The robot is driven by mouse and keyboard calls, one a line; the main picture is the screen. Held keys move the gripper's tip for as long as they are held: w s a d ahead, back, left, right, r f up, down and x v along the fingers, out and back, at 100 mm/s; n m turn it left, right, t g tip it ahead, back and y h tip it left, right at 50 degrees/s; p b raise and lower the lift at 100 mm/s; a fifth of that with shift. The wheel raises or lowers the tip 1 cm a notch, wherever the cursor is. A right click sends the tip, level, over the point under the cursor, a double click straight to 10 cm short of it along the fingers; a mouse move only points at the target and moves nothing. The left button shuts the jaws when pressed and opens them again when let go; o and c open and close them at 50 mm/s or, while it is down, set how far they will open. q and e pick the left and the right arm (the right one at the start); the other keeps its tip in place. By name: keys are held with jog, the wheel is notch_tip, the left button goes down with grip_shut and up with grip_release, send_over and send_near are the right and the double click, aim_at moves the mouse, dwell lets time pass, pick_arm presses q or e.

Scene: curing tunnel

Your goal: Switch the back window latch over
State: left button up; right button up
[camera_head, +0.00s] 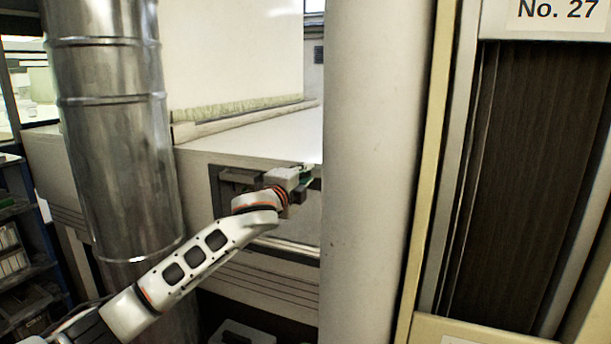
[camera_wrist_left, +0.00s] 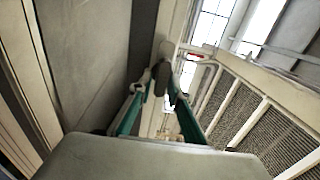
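My left gripper (camera_head: 305,179) is at the end of the left arm, in front of the pale machine's recessed front, right beside the thick white column. The column's edge may hide part of it. In the left wrist view my left gripper (camera_wrist_left: 160,82) has two teal fingers standing apart with a gap between them. A small dark grey knob-like piece (camera_wrist_left: 162,78) shows between the fingertips, below a pale upright bar; I cannot tell whether it touches them. I cannot clearly make out a window latch. My right gripper is not in view.
A metal duct (camera_head: 112,130) stands left of the arm. The thick white column (camera_head: 372,170) stands close on the right. A dark panel (camera_head: 535,180) under a "No. 27" sign is farther right. Shelves (camera_head: 20,255) stand at the far left.

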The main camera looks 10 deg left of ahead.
pick_arm(q)
jog(key=shift+o, duration=0.5)
jog(key=shift+s, duration=0.1)
jog(key=s+a, duration=0.2)
jog(key=s, duration=0.9)
jog(key=shift+s+a, duration=0.15)
jog(key=shift+s, duration=0.15)
jog(key=shift+f, duration=0.1)
